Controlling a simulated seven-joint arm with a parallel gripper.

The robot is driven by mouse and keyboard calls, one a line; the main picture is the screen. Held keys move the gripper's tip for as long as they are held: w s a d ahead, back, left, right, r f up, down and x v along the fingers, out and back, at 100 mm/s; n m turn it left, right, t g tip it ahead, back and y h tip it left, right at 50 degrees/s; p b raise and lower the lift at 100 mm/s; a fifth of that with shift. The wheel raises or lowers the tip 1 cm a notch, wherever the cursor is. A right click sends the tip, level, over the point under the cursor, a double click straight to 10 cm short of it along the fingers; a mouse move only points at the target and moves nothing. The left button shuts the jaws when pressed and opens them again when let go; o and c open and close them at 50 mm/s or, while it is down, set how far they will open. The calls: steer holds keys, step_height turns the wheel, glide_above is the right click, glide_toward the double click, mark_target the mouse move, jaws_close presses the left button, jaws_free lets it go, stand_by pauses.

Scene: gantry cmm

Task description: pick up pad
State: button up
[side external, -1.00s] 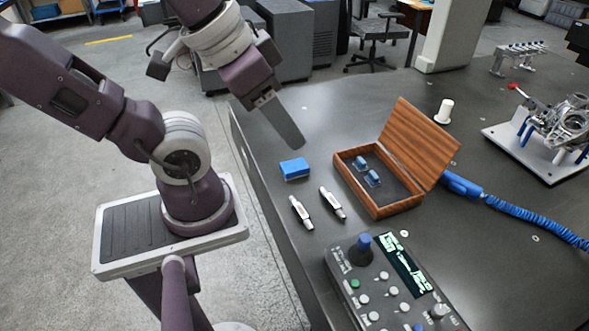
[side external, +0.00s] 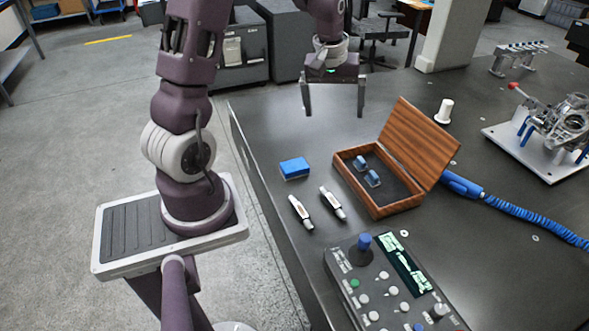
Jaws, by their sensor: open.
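The pad looks like the small blue block (side external: 295,168) with a darker lower layer, lying flat on the dark table left of the wooden box. My gripper (side external: 335,115) is above the table, behind the blue block and the box in the picture. Its two long fingers point down and stand wide apart, with nothing between them. It does not touch the block.
An open wooden box (side external: 377,209) with small blue-grey pieces inside stands right of the block. Two white pen-like items (side external: 301,212) lie in front. A control panel (side external: 385,285), a white cylinder (side external: 444,111) and a blue coiled cable (side external: 540,228) are also on the table (side external: 270,130).

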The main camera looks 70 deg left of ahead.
steer(key=a+f+n+g, duration=0.1)
steer(key=a+f+n, duration=0.2)
steer(key=a+f, duration=0.4)
steer(key=n+g+h, duration=0.1)
steer(key=n, duration=0.2)
glide_above(294, 165)
steer(key=f, duration=1.3)
steer(key=shift+w+d+f, duration=0.2)
steer(key=shift+d+f, duration=0.05)
steer(key=shift+d, duration=0.15)
steer(key=f, duration=0.8)
steer(key=shift+s+a, duration=0.1)
steer(key=shift+a, duration=0.3)
steer(key=shift+r, duration=0.1)
steer(key=shift+c, duration=0.4)
steer(key=c, duration=1.4)
step_height(294, 165, up, 10)
steer(key=shift+r, duration=0.1)
